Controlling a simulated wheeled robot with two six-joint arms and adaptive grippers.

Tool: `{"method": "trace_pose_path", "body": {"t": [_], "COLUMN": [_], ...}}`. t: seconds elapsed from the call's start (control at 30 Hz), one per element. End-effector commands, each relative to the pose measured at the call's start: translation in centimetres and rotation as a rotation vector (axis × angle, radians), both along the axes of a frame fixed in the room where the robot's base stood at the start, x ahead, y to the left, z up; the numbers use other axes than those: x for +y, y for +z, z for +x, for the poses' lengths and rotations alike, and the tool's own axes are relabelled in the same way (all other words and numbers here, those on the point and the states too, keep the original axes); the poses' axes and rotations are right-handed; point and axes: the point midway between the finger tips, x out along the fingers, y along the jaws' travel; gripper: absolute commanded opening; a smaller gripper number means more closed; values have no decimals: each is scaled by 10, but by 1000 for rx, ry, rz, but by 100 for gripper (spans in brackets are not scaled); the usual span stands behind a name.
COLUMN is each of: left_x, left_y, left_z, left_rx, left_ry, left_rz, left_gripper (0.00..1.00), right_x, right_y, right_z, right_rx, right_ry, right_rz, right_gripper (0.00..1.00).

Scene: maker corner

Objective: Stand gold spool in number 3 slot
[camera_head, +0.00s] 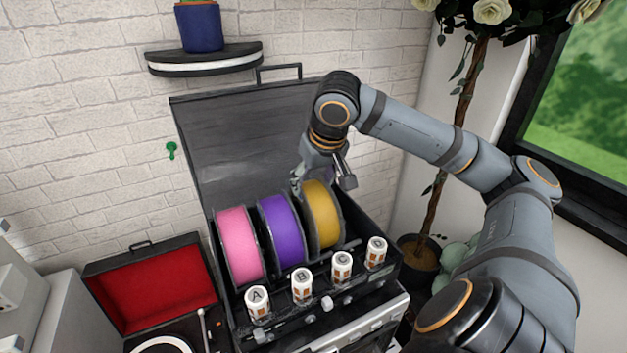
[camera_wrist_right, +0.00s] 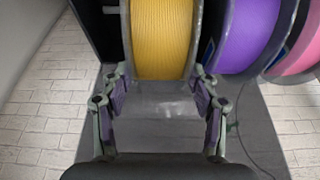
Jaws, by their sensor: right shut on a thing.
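The gold spool (camera_head: 324,214) stands upright in the open black case (camera_head: 385,275), third from the left, behind the marker post C (camera_head: 342,264). Its base is hidden by the posts and case front, so I cannot tell if it rests fully down. My right gripper (camera_head: 320,177) is shut on the gold spool from above and behind. In the right wrist view the gripper fingers (camera_wrist_right: 160,82) sit at both flanges of the gold spool (camera_wrist_right: 163,40). The posts show letters, not numbers. My left gripper is not in view.
A purple spool (camera_head: 281,229) and a pink spool (camera_head: 239,245) stand just left of the gold one. Posts A (camera_head: 257,302), B (camera_head: 302,285) and a fourth post (camera_head: 376,252) line the front. The raised lid (camera_head: 235,140) stands behind. A plant trunk (camera_head: 450,165) is at right.

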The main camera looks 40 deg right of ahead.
Motion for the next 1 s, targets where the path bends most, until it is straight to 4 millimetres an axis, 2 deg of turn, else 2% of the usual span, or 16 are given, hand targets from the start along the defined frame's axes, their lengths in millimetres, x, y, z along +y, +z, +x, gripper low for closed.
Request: {"method": "trace_pose_path", "body": {"t": [1.0], "left_x": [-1], "left_y": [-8], "left_z": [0], "left_rx": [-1], "left_ry": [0], "left_rz": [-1], "left_gripper": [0], "right_x": [0], "right_y": [-7], "right_z": [0], "right_rx": [-3], "right_ry": [0], "right_rz": [-1], "right_gripper": [0]}}
